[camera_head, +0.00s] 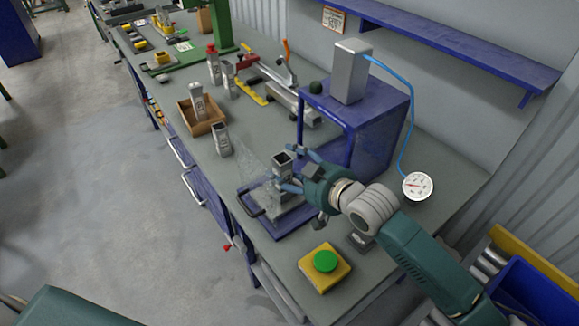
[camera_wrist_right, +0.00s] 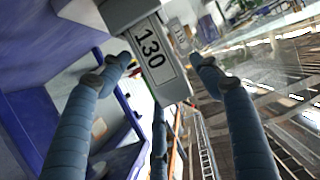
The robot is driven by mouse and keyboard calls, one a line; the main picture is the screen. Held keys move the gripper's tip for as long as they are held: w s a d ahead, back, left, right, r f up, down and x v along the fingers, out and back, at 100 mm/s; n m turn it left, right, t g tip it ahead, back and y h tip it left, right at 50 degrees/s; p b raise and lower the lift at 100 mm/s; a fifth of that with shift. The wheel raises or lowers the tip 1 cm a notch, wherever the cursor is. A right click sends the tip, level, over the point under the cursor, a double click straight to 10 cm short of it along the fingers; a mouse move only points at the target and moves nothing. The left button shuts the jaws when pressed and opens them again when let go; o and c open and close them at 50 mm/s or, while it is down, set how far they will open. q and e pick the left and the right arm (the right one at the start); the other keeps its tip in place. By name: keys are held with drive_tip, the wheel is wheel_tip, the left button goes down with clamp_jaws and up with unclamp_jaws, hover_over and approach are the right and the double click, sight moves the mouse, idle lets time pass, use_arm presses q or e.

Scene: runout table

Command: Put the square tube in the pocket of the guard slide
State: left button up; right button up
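The square tube (camera_head: 281,161) is grey, open at the top and upright; its "130" label faces the right wrist camera (camera_wrist_right: 153,55). It stands over the grey block of the guard slide (camera_head: 285,205), a blue plate with a clear guard and black handle at the table's near edge. I cannot tell how deep the tube sits in the pocket. My right gripper (camera_head: 291,168) comes from the right with one finger on each side of the tube. In the wrist view its fingers (camera_wrist_right: 163,63) are wide apart, with a gap beside the tube. My left gripper is out of view.
A blue stand (camera_head: 385,130) with a grey box on top (camera_head: 350,71) is close behind the right gripper. A yellow box with a green button (camera_head: 325,262) is in front. Another tube (camera_head: 221,141) and a wooden tray (camera_head: 188,127) are to the left.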

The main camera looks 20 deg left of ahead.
drive_tip(key=shift+r, duration=0.15)
drive_tip(key=shift+s+d, duration=0.15)
drive_tip(key=shift+d, duration=0.05)
drive_tip(key=b+v, duration=0.2)
drive_tip(key=v, duration=0.9)
drive_tip(key=shift+s+d, duration=0.15)
drive_tip(key=shift+d, duration=0.05)
drive_tip(key=shift+r, duration=0.1)
